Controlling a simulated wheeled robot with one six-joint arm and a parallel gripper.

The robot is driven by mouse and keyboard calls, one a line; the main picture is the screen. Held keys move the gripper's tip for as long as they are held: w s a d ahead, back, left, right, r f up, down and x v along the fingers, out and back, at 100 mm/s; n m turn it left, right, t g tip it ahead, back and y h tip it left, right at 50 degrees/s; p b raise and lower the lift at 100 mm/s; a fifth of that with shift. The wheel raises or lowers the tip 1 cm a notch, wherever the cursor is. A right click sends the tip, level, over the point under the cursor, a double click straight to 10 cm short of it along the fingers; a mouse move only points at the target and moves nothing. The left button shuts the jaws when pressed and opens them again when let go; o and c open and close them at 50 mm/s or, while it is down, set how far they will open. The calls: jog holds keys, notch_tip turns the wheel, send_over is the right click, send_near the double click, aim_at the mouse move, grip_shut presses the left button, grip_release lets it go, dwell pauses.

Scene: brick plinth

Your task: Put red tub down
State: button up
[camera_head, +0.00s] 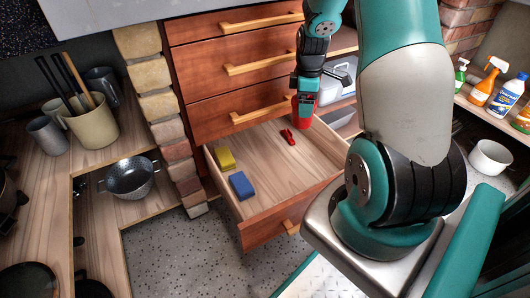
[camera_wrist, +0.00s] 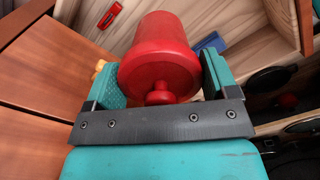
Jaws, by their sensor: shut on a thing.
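The red tub (camera_head: 304,110) is held in my gripper (camera_head: 306,94), above the back right part of the open drawer. In the wrist view the red tub (camera_wrist: 160,45) sits between the two teal fingers of my gripper (camera_wrist: 160,75), its small knob toward the palm. The wooden drawer (camera_head: 262,140) is pulled out below the closed ones. Its floor under the tub is partly hidden by my arm.
The drawer holds a yellow block (camera_head: 225,158), a blue block (camera_head: 242,185) and a red clip-like thing (camera_head: 288,137). The drawer's middle is bare. A grey colander (camera_head: 130,178) stands at left. A white bowl (camera_head: 490,157) and several bottles are at right.

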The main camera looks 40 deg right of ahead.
aim_at(302, 122)
notch_tip(302, 122, down, 20)
jog(key=b, duration=0.9)
jog(key=shift+d+r, duration=0.1)
jog(key=o, duration=0.8)
notch_tip(302, 122, up, 12)
jog(key=p, duration=0.6)
jog(key=w+a+r+t+y, duration=0.1)
jog(key=a+r, duration=0.7)
jog(key=a, duration=0.4)
jog(key=a+r+y, duration=0.1)
jog(key=a+r, duration=0.6)
jog(key=a, duration=0.5)
jog(key=s+a+r+y, duration=0.1)
jog(key=s+a+r, duration=0.3)
jog(key=s+a, duration=0.3)
jog(key=s+a+r+m+g+y, duration=0.1)
jog(key=s+a+r, duration=0.3)
jog(key=s+a, duration=0.3)
jog(key=s, duration=0.2)
jog(key=shift+s+a+r, duration=0.2)
jog(key=shift+s+r, duration=0.1)
